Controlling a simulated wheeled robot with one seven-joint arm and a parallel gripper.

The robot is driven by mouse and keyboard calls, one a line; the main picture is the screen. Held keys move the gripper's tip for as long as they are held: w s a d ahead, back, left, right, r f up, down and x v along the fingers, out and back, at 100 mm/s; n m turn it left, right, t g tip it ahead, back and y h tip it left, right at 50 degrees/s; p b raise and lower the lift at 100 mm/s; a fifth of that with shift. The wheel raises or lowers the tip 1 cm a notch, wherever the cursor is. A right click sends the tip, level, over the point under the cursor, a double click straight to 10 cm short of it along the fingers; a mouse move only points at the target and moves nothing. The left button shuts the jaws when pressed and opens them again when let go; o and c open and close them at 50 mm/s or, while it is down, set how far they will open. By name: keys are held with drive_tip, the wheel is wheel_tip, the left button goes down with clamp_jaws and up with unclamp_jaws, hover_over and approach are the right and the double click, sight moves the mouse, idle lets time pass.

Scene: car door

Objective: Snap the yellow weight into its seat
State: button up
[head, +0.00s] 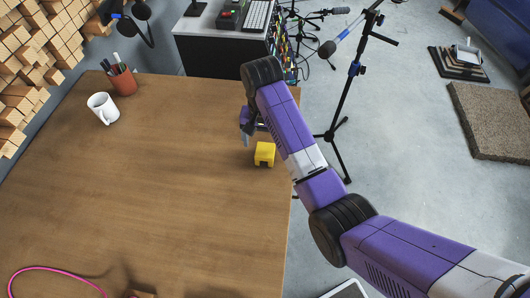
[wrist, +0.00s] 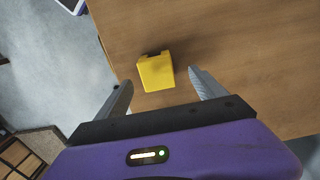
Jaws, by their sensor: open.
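The yellow weight (head: 264,154) is a small block with a dark notch. It rests on the wooden table near its right edge. In the wrist view the yellow weight (wrist: 156,72) lies ahead of the fingers, roughly between their lines and a little beyond the tips. My gripper (head: 249,130) is above the table beside the weight, open and empty. Both fingers of my gripper (wrist: 160,78) show in the wrist view with a wide gap. I cannot make out the seat in either view.
The wooden table (head: 150,190) is mostly bare. A white mug (head: 103,108) and a brown pen cup (head: 123,82) stand at its back left. A pink cord (head: 55,268) lies at the front left. A microphone stand (head: 350,95) is on the floor to the right.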

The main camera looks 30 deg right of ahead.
sight(265, 150)
drive_tip(key=f, duration=0.7)
drive_tip(key=shift+d+f+p, duration=0.25)
drive_tip(key=shift+d+p, duration=0.05)
drive_tip(key=shift+d, duration=0.1)
clamp_jaws()
